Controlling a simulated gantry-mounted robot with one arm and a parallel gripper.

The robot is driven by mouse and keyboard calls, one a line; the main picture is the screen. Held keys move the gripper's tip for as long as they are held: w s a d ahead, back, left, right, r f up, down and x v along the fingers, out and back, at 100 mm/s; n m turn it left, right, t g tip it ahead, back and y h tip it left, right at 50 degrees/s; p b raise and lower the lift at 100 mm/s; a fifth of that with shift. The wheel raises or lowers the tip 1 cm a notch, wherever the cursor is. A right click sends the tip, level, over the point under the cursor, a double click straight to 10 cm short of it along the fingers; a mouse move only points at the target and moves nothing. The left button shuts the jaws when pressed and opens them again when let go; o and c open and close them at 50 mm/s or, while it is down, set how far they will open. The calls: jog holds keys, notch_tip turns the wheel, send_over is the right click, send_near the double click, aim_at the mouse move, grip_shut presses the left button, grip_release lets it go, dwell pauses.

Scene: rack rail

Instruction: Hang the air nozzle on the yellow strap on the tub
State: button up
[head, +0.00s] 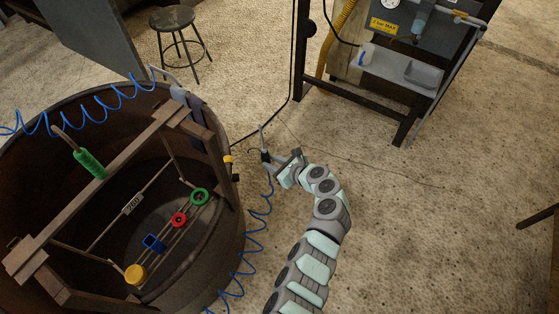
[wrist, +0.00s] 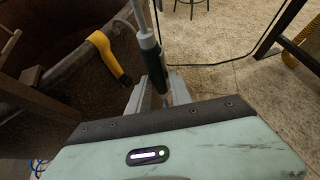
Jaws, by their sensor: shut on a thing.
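The air nozzle (head: 264,154) is a slim, dark-handled tool with a thin metal tube; the blue coiled hose runs down below it. My gripper (head: 269,161) is shut on it, beside the right side of the tub (head: 229,250). In the wrist view the nozzle (wrist: 149,46) stands nearly upright between the fingers of my gripper (wrist: 159,88). The yellow strap (head: 230,159) is on the tub's right side. In the wrist view the strap (wrist: 109,56) bends over a grey bar, left of the nozzle and apart from it. The nozzle's lower end is partly hidden by my gripper.
Wooden beams (head: 95,195) cross the tub, with a green handle (head: 90,163) on one. Coloured rings, including a red one (head: 178,220), sit on rails inside. A stool (head: 174,22) and a grey machine stand (head: 408,72) are behind.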

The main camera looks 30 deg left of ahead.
jog(key=s+a, duration=0.2)
jog(key=a, duration=0.1)
jog(key=shift+s+r, duration=0.1)
jog(key=shift+s, duration=0.1)
jog(key=shift+s+a+r+p, duration=0.3)
jog(key=shift+a+p, duration=0.05)
jog(key=shift+p, duration=0.65)
jog(key=shift+a, duration=0.1)
jog(key=s+a+p, duration=0.2)
jog(key=a+p, duration=0.1)
jog(key=shift+s+f, duration=0.15)
jog(key=shift+s, duration=0.25)
dwell(0.6)
jog(key=shift+f, duration=0.2)
jog(key=shift+f+b, duration=0.65)
jog(key=shift+f, duration=0.5)
